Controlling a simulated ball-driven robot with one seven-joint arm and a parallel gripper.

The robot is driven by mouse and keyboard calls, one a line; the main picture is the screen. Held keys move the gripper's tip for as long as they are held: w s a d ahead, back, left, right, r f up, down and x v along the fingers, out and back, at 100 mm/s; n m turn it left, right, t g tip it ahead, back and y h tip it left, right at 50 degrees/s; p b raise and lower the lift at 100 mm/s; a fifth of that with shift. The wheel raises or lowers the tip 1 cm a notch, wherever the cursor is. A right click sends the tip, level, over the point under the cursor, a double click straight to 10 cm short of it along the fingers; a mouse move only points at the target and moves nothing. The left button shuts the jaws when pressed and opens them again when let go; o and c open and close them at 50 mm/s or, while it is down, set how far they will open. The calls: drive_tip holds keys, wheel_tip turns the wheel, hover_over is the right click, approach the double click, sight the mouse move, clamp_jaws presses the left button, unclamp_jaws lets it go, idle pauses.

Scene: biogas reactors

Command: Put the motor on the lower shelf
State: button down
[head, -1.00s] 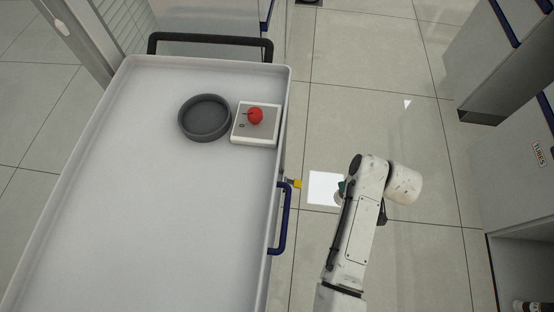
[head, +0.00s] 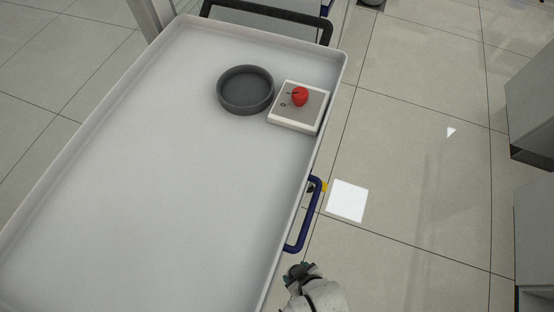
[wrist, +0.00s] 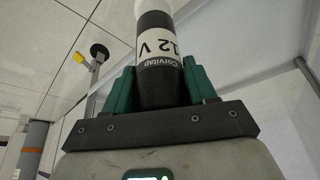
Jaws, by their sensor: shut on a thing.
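The motor (wrist: 158,62) is a dark cylinder with a white band reading 12 V and a white end, in the wrist view. My gripper (wrist: 158,85) is shut on it, with one green finger on each side. The motor's far end runs out of the top of the wrist view. In the head view my arm shows only at the bottom edge, right of the cart (head: 140,180), and I cannot make out the motor there. The lower shelf cannot be made out in the head view, as the cart's top tray covers what is below.
A blue handle (head: 305,215) juts from the cart's right side. Open tiled floor lies right of it, with grey cabinets (head: 535,110) beyond.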

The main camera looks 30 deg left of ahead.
drive_tip(key=w+a+f+b, duration=0.1)
drive_tip(key=w+a+b, duration=0.1)
drive_tip(key=a, duration=0.6)
drive_tip(key=w+a+f+b, duration=0.2)
drive_tip(key=w+a+b, duration=0.1)
drive_tip(key=a, duration=0.6)
drive_tip(key=shift+a+f, duration=0.15)
drive_tip(key=shift+f, duration=0.3)
drive_tip(key=shift+c, duration=1.8)
unclamp_jaws()
